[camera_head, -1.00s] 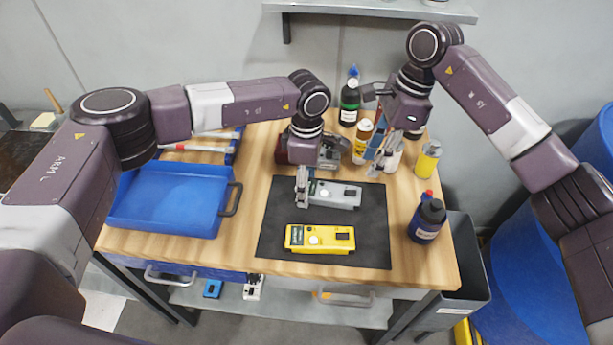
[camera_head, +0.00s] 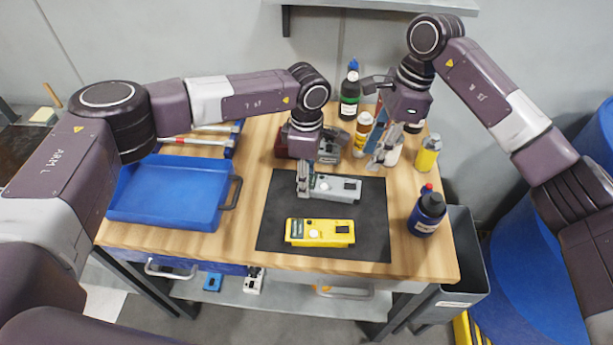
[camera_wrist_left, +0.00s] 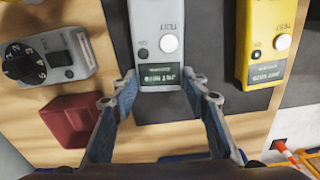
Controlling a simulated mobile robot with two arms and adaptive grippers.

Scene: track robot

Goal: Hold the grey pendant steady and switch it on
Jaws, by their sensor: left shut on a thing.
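The grey pendant (camera_head: 335,188) lies on the dark mat (camera_head: 373,225), behind the yellow pendant (camera_head: 320,232). My left gripper (camera_head: 304,190) is at its left end. In the left wrist view the grey pendant (camera_wrist_left: 157,20) shows a round white button, a small dark button and a dark display. The fingertips of my left gripper (camera_wrist_left: 159,84) are on either side of its display end, shut on it. My right gripper (camera_head: 381,161) is open and empty, above the table behind and right of the grey pendant. The yellow pendant (camera_wrist_left: 268,35) lies apart beside it.
A blue tray (camera_head: 168,197) stands at the left. A dark blue bottle (camera_head: 426,212) stands right of the mat. A red box (camera_wrist_left: 72,118) is near my left gripper.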

